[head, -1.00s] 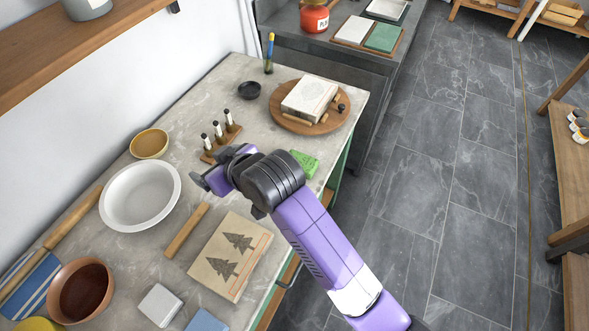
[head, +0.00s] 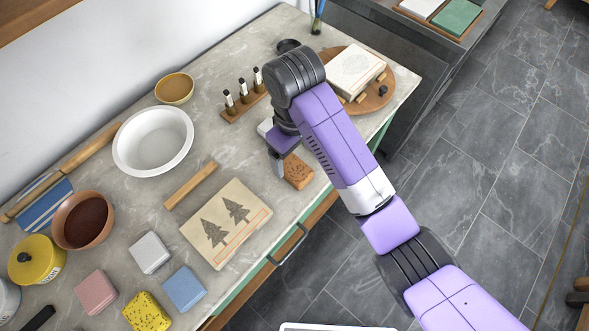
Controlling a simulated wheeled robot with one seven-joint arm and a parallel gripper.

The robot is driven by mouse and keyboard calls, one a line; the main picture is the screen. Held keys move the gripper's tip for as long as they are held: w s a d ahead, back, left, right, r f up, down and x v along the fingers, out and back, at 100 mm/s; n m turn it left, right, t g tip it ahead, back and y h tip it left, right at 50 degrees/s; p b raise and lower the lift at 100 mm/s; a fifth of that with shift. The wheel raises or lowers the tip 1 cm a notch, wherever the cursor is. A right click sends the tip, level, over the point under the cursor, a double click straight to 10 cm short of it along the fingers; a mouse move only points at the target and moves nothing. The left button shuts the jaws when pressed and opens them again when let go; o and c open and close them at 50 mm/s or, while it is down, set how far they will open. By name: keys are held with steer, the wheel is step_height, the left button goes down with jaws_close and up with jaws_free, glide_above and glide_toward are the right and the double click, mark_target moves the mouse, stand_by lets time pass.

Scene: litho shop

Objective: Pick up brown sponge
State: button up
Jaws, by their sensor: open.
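The brown sponge (head: 297,171) lies flat on the worktop near its front edge, to the right of the tree-printed block, and is partly covered by my gripper. My gripper (head: 282,164) points down at the sponge's left side and is open. One pale finger shows beside the sponge's left edge; the other is hidden behind the arm. I cannot tell whether the finger touches the sponge.
The tree-printed block (head: 226,222) and a wooden bar (head: 190,185) lie to the left. A rack of small bottles (head: 243,105) stands behind. Grey (head: 149,252), blue (head: 184,289), pink (head: 96,292) and yellow (head: 147,312) sponges lie at the front left.

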step_height(320, 180, down, 2)
steer(key=shift+a+f+b, duration=0.1)
steer(key=shift+f+b, duration=0.05)
steer(key=shift+b, duration=0.6)
steer(key=shift+a+f+p, duration=0.15)
steer(key=shift+f+p, duration=0.15)
steer(key=shift+f, duration=1.55)
steer(key=c, duration=1.4)
steer(key=shift+r, duration=0.2)
steer(key=shift+r, duration=0.55)
step_height(320, 180, up, 12)
steer(key=p, duration=0.6)
step_height(320, 180, up, 7)
glide_above(292, 166)
steer(key=shift+f, duration=0.2)
